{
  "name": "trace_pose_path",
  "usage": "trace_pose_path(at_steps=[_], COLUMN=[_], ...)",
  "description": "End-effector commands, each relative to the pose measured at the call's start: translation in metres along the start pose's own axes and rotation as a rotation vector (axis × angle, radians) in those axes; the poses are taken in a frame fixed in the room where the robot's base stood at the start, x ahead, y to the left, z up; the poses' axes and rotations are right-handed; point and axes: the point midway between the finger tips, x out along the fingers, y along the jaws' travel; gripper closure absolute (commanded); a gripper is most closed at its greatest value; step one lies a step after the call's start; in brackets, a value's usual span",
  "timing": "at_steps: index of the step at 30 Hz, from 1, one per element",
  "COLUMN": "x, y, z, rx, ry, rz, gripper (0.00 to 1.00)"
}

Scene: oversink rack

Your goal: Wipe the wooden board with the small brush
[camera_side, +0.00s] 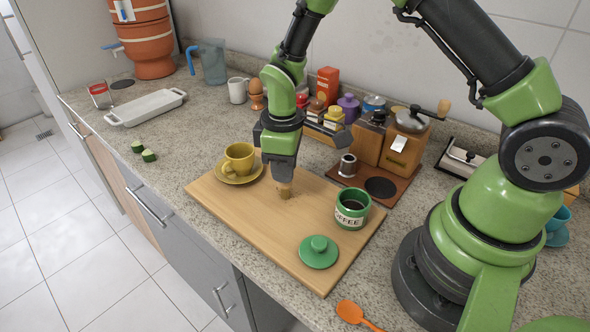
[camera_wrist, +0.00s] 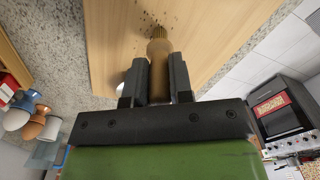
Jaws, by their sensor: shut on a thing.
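The wooden board (camera_side: 235,210) lies flat on the speckled counter; it also fills the upper middle of the wrist view (camera_wrist: 215,35). My gripper (camera_side: 283,175) points down over the board's far middle part, shut on the small brush (camera_wrist: 159,52). The brush is light brown and roughly upright, with its bristle end at or very near the board; I cannot tell whether it touches. Its lower end shows below the jaws in the side view (camera_side: 284,191), and its upper part is hidden by them. Small dark specks (camera_wrist: 152,18) lie on the board around the bristles in the wrist view.
A yellow cup (camera_side: 239,158) on its saucer stands left of my gripper on the board. An open green coffee jar (camera_side: 352,209) and its green lid (camera_side: 319,252) are to the right. A grinder (camera_side: 411,130) and jars crowd the wall. The board's front left is clear.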

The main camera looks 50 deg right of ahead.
Motion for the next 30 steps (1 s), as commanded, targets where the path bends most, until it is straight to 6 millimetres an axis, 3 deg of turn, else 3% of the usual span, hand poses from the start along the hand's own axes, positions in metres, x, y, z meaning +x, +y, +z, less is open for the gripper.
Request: trace_pose_path(at_steps=[18, 21, 30], x=[-0.001, -0.021, -0.045], y=[0.028, 0.027, 0.027], z=[-0.047, -0.047, -0.046], rx=[0.002, 0.0, 0.0], ry=[0.001, 0.005, 0.001], rz=[0.0, 0.003, 0.001], gripper=[1.0, 1.0, 1.0])
